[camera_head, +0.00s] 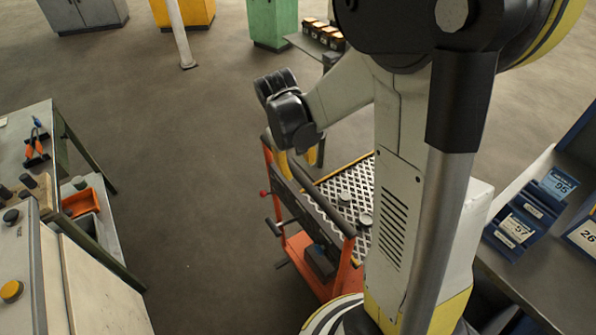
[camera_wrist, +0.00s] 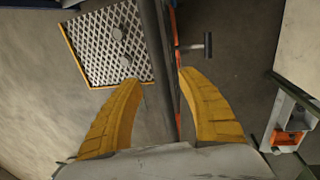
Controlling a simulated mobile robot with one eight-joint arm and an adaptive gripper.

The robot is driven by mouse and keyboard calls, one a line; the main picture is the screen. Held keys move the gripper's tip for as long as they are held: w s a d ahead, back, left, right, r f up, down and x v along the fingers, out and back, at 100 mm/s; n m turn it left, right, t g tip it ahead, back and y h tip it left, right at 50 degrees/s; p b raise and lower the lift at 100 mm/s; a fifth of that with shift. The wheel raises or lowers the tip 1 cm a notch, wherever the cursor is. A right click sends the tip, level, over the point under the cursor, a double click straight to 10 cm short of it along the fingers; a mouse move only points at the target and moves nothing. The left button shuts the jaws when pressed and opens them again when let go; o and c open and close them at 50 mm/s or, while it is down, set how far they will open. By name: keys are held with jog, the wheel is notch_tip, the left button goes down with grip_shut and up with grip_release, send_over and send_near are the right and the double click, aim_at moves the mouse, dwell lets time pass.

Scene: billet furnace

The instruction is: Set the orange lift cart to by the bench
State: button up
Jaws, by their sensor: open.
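The orange lift cart (camera_head: 344,272) stands on the floor just left of my arm, with a diamond-mesh top, a dark rail along its left side and a red-knobbed lever. My gripper (camera_head: 299,160) is above the cart's far end, yellow fingers pointing down. In the wrist view, my gripper (camera_wrist: 160,76) is open. The cart's dark rail (camera_wrist: 158,50) runs between the spread fingers, with a gap on both sides. The mesh top (camera_wrist: 98,40) lies to the left. My arm hides the cart's right part in the head view.
A bench (camera_head: 85,150) with tools and an orange bin (camera_head: 80,203) stands at left. Another bench (camera_head: 545,275) with blue bins (camera_head: 520,225) is at right. The floor between left bench and cart is clear.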

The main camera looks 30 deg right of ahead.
aim_at(301, 177)
jog(key=f, duration=0.3)
jog(key=d+f+b, duration=0.1)
jog(key=f, duration=0.2)
jog(key=shift+w+d+f+b, duration=0.1)
jog(key=shift+d+f+b, duration=0.1)
jog(key=shift+f+b, duration=0.1)
grip_shut()
